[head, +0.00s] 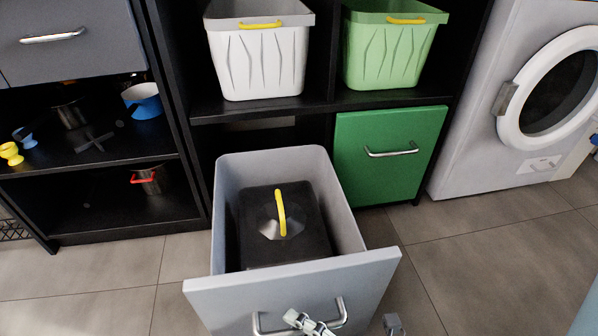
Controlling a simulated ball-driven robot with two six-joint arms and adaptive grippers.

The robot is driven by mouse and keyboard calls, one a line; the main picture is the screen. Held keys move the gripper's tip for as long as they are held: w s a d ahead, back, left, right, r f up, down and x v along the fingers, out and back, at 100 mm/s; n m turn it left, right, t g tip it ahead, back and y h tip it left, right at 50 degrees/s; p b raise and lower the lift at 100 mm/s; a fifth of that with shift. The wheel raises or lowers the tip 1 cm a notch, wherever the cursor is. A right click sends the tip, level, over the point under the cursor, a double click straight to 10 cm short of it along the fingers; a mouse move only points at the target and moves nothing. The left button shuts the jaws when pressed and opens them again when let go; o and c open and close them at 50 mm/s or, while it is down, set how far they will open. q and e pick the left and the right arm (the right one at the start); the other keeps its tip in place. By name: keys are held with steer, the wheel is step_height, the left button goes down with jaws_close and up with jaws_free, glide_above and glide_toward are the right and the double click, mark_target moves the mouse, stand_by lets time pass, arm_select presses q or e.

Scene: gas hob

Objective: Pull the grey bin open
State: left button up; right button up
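The grey bin (292,282) is a drawer-like container pulled far out of the black cabinet, its inside visible from above. In it sits a dark box with a yellow handle (281,212). The bin's metal bar handle (258,322) is on its front panel, at the bottom edge of the picture. Light grey parts of my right gripper (308,322) are at this handle, overlapping it in the picture. The rest of the gripper is cut off, so I cannot tell whether it is shut on the bar. My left gripper is not in view.
A closed green bin (390,150) is right of the grey bin. White (262,65) and green (395,50) baskets stand on the shelf above. A washing machine (490,110) stands at the right, and shelves with pots at the left. Tiled floor (110,275) is clear at the left.

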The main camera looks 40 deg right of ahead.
steer(key=v, duration=1.1)
steer(key=shift+s, duration=0.3)
steer(key=shift+d+r, duration=0.1)
